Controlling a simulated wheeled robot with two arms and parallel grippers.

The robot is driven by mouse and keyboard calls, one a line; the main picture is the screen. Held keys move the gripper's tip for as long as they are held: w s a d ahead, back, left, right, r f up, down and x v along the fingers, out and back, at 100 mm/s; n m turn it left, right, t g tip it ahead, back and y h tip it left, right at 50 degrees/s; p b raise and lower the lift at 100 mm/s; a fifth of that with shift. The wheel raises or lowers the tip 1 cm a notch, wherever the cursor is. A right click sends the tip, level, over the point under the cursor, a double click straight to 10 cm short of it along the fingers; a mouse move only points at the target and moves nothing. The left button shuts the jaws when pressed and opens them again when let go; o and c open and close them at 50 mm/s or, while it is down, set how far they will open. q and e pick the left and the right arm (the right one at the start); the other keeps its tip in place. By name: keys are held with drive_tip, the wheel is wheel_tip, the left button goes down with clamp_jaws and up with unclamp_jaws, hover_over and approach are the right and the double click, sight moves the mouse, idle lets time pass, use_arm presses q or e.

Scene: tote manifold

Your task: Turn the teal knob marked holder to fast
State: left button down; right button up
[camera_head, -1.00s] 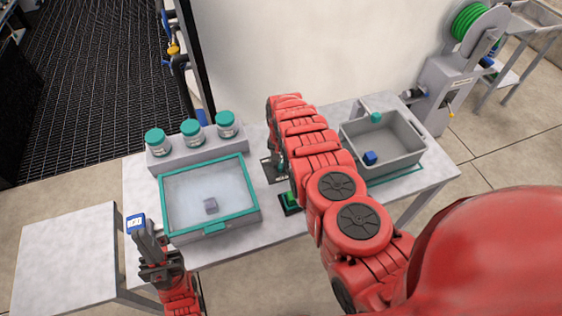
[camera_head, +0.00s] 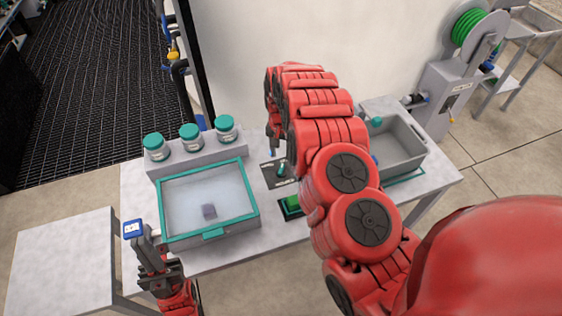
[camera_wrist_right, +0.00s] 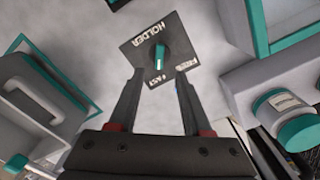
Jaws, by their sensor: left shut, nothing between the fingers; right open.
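The teal knob (camera_head: 281,170) sits on a dark plate (camera_head: 267,180) in the middle of the table. In the right wrist view, the knob (camera_wrist_right: 160,55) has a pale line along it, and the plate (camera_wrist_right: 138,50) reads HOLDER, FREE and FAST. The line runs toward the lower edge, near FREE and FAST; I cannot tell exactly which mark it meets. My right gripper (camera_wrist_right: 158,73) is open, its fingertips apart on either side below the knob, not closed on it. My left gripper (camera_head: 143,236) is shut and empty by the table's front left corner.
A green button (camera_head: 292,203) sits in front of the plate. A grey tote (camera_head: 402,150) stands right.

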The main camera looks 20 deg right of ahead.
wheel_tip(320, 180, up, 9)
drive_tip(key=p, duration=0.5)
drive_tip(key=shift+r, duration=0.2)
drive_tip(key=shift+f, duration=0.1)
